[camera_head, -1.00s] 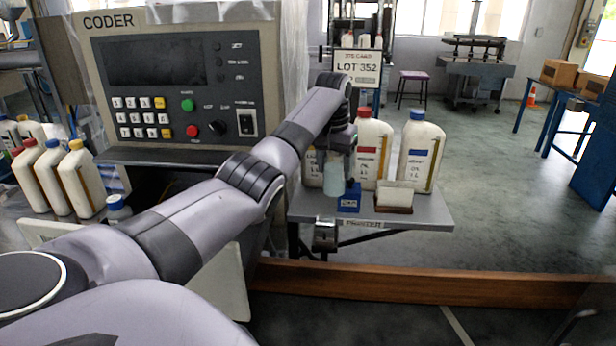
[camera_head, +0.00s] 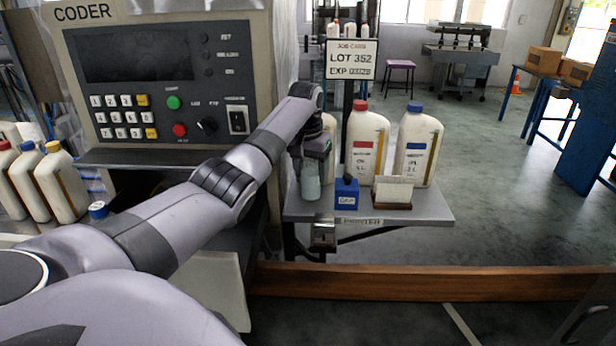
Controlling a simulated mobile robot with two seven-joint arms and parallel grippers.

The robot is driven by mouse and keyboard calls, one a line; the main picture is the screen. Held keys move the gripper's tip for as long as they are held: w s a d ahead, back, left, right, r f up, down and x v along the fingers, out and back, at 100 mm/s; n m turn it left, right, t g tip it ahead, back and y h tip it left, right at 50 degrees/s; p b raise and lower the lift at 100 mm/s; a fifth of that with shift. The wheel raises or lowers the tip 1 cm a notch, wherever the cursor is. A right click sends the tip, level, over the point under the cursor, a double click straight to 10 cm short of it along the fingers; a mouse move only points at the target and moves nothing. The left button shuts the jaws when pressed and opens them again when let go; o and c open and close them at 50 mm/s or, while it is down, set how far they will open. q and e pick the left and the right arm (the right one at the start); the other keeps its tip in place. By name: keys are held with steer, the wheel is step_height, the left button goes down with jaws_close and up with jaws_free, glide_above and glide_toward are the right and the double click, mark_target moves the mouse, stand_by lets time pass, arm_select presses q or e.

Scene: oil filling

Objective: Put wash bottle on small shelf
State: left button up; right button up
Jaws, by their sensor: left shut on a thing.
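The small shelf (camera_head: 436,208) is a grey ledge at the right of the coder machine. The wash bottle (camera_head: 310,182) is a small pale translucent bottle, upright at the left end of the shelf. My left gripper (camera_head: 312,154) is shut on its upper part, and the fingers and wrist partly hide it. The bottle's base appears at or just above the shelf surface; I cannot tell whether it touches. My right gripper is not in view.
Behind are a red-capped bottle (camera_head: 366,143), a blue-capped bottle (camera_head: 416,148) and a lot sign (camera_head: 352,62). The coder panel (camera_head: 165,80) is left of the gripper.

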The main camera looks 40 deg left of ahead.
arm_select(q)
steer(key=shift+f, duration=0.95)
steer(key=shift+a+f, duration=0.25)
steer(key=shift+a, duration=0.05)
steer(key=shift+d, duration=0.1)
steer(key=o, duration=1.2)
steer(key=shift+f, duration=0.15)
steer(key=r, duration=0.4)
steer(key=s+r, duration=0.1)
steer(key=r, duration=0.3)
steer(key=r+b, duration=0.1)
steer(key=r, duration=0.3)
steer(key=shift+s+d+r, duration=0.15)
steer(key=shift+s+d, duration=0.1)
steer(key=shift+s, duration=0.1)
